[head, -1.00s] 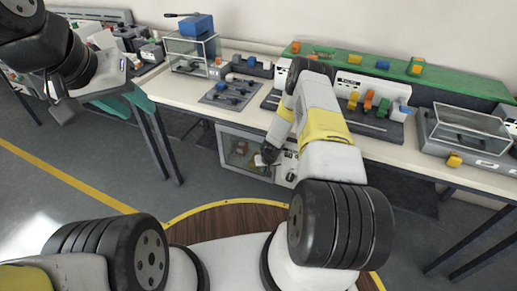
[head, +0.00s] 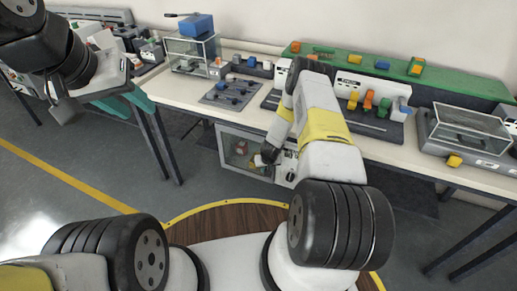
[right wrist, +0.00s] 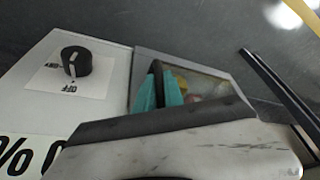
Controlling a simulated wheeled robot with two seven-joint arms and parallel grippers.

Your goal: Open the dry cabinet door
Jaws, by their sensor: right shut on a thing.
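The dry cabinet (head: 227,137) sits under the bench in the head view, a pale box with a clear-fronted door and coloured items inside. My right gripper (head: 266,158) is at the right side of the door front. In the right wrist view, what look like teal fingertips (right wrist: 160,90) are closed around a dark upright bar, apparently the door handle. The cabinet's white panel with a black knob (right wrist: 76,62) is left of them. I cannot tell whether the door stands ajar. My left gripper (head: 68,108) is far left, away from the cabinet; its jaw opening is unclear.
The bench (head: 180,92) above the cabinet carries a glass-sided box (head: 190,52), a grey tool tray (head: 232,93) and a clear-lidded case (head: 468,128). Bench legs stand left of the cabinet. The grey floor in front is clear.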

